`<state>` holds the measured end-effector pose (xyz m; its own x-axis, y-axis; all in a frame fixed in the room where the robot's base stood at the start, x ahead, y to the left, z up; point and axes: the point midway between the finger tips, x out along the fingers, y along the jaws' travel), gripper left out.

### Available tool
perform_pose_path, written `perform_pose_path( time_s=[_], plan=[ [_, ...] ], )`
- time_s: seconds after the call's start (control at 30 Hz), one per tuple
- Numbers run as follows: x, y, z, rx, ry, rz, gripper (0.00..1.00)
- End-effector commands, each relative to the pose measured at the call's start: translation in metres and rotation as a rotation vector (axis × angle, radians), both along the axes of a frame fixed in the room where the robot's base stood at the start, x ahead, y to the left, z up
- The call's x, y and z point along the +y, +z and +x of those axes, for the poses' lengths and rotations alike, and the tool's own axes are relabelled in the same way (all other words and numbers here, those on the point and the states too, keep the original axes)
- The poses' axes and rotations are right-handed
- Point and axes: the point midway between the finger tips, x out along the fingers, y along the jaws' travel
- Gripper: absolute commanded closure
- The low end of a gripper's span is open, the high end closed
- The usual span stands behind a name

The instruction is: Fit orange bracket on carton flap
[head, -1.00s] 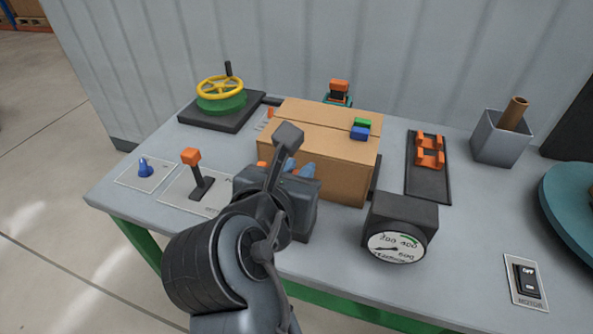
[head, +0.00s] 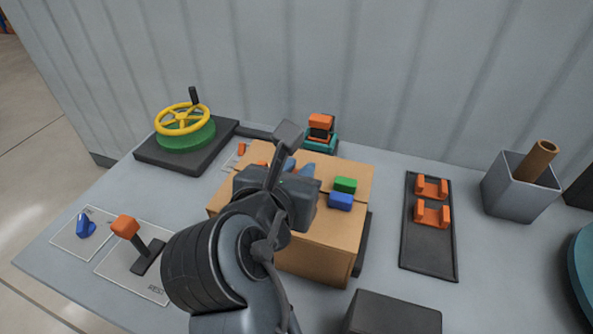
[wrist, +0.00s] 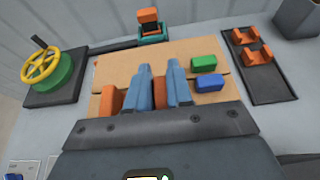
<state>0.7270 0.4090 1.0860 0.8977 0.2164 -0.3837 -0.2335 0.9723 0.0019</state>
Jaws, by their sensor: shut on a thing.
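The carton (head: 318,255) is a brown box on the table, with its top flaps (wrist: 205,48) closed to a seam; it also shows in the wrist view. My gripper (wrist: 161,78) has blue fingers and is over the carton's top, shut on an orange bracket (wrist: 108,99). One orange part shows between the fingers and another left of the left finger. In the head view the gripper (head: 298,168) mostly hides the bracket. I cannot tell whether the bracket touches the carton. Two more orange brackets (head: 432,213) sit on a dark tray (head: 428,260) at right.
A green block (head: 345,184) and a blue block (head: 341,201) sit on the carton, right of my fingers. A yellow handwheel (head: 182,118) and an orange-topped lever (head: 125,227) stand at left. An orange-and-teal device (head: 320,128) is behind; a grey bin (head: 518,190) stands at right.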

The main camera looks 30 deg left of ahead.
Motion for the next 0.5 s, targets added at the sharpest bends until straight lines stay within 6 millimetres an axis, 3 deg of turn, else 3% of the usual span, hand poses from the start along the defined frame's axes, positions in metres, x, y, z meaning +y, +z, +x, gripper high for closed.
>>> perform_pose_path(
  time_s=[0.5],
  plan=[
    [0.000, -0.040, 0.000, -0.001, 0.001, 0.002, 1.00]
  ],
)
